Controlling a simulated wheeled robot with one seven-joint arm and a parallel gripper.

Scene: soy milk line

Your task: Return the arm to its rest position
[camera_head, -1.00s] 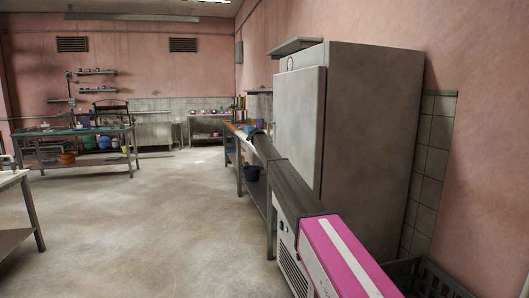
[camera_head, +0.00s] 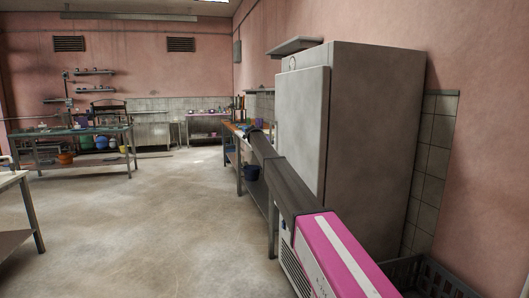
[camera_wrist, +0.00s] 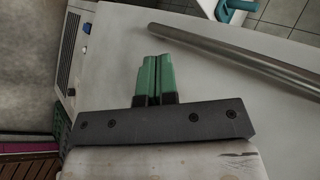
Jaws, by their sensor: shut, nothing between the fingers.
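My gripper (camera_wrist: 154,76) shows in the wrist view, with two green fingers on a dark grey bar. The fingers are pressed together and nothing is held between them. Behind the fingertips is a smooth pale surface (camera_wrist: 210,85), apart from them as far as I can tell.
A round metal bar (camera_wrist: 235,57) crosses the upper right of the wrist view. A dark crate (camera_head: 430,275) is lower right. Open floor (camera_head: 150,220) lies left.

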